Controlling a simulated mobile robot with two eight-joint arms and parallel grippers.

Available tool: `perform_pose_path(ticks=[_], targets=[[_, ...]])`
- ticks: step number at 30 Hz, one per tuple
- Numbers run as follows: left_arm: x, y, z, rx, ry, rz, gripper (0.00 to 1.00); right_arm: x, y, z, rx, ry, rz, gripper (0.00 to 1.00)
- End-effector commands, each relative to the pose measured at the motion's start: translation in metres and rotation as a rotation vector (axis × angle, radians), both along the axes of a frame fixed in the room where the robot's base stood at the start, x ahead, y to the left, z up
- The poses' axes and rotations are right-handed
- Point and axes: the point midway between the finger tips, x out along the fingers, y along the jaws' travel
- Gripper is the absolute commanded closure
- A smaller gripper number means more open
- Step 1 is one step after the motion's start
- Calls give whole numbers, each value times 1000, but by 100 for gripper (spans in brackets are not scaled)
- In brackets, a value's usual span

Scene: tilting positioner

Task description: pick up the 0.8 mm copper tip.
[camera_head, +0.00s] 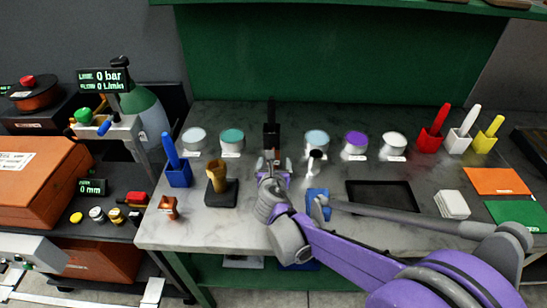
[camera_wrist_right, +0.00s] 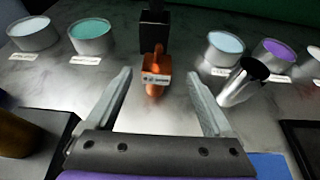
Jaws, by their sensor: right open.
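A copper-coloured piece (camera_wrist_right: 156,68) with a small pale label stands on the grey bench; the label is too small to read. In the right wrist view it is ahead of my right gripper (camera_wrist_right: 160,100), roughly centred between the two spread fingers and apart from both. The right gripper is open and empty, and in the head view (camera_head: 274,164) it hovers low over the middle of the bench. A second small copper-coloured block (camera_head: 168,206) sits near the bench's front left. My left gripper is not in view.
A black upright holder (camera_head: 271,137) stands just behind the copper piece. A shiny metal cup (camera_wrist_right: 243,82) is close to the right finger. Several labelled round tubs line the back. A brown tool on a black base (camera_head: 221,190) stands left, and a dark tray (camera_head: 383,196) lies right.

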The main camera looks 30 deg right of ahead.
Motion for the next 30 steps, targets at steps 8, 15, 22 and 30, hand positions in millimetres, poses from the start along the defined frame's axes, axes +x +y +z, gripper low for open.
perform_pose_path(ticks=[8, 15, 22, 30], targets=[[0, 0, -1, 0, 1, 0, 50, 23, -15, -12, 0, 0, -1, 14], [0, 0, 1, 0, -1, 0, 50, 47, -24, -20, 0, 0, -1, 14], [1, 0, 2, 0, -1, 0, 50, 66, -36, -30, 1, -1, -2, 14], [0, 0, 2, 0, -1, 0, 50, 67, -36, -31, 0, 0, -1, 17]])
